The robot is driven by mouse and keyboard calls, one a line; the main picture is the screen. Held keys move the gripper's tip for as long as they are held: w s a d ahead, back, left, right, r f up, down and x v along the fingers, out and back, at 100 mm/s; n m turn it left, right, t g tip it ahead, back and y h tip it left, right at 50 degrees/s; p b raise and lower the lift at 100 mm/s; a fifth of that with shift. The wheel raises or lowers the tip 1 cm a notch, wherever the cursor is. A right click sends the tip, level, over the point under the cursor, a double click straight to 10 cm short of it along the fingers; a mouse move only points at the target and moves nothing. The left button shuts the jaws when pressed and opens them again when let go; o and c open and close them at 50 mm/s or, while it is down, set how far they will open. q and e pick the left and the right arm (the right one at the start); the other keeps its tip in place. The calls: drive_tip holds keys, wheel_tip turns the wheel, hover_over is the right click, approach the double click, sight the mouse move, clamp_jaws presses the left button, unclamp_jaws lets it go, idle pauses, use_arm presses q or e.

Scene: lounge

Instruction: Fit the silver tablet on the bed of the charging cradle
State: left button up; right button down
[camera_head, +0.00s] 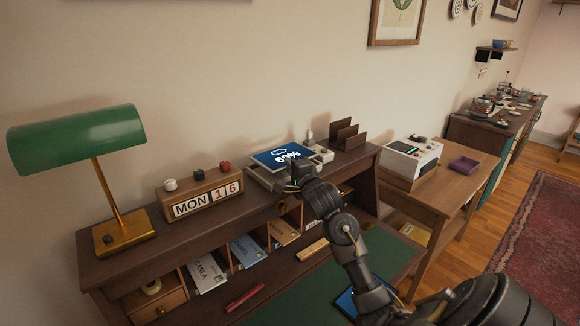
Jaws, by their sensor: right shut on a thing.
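The silver tablet (276,157) lies nearly flat, face up, on the upper shelf of the desk. Its blue screen shows a white symbol and a percentage. The pale charging cradle (325,155) shows at the tablet's right and beneath it; most of its bed is hidden by the tablet and my arm. I cannot tell whether the tablet is fully seated. My right gripper (296,170) is at the tablet's near edge, shut on it; the fingertips are small and partly hidden. My left gripper is out of view.
A block calendar (203,196) and a green lamp (78,134) stand left of the cradle. A brown letter rack (347,134) stands close behind right. Pigeonholes with envelopes lie below. A blue-faced item (346,303) lies on the green mat (300,301), partly behind my arm.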

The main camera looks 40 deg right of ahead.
drive_tip(key=shift+f, duration=1)
idle(0.8)
drive_tip(key=c, duration=1.5)
unclamp_jaws()
drive_tip(key=shift+a+f, duration=0.1)
drive_tip(key=shift+o, duration=0.3)
drive_tip(key=shift+s+f, duration=0.1)
drive_tip(key=shift+f, duration=0.2)
drive_tip(key=shift+s+a+f, duration=0.15)
drive_tip(key=shift+s, duration=0.05)
drive_tip(key=r+b+v, duration=0.1)
drive_tip(key=v, duration=0.9)
drive_tip(key=shift+s+r, duration=0.2)
drive_tip(key=shift+s, duration=0.05)
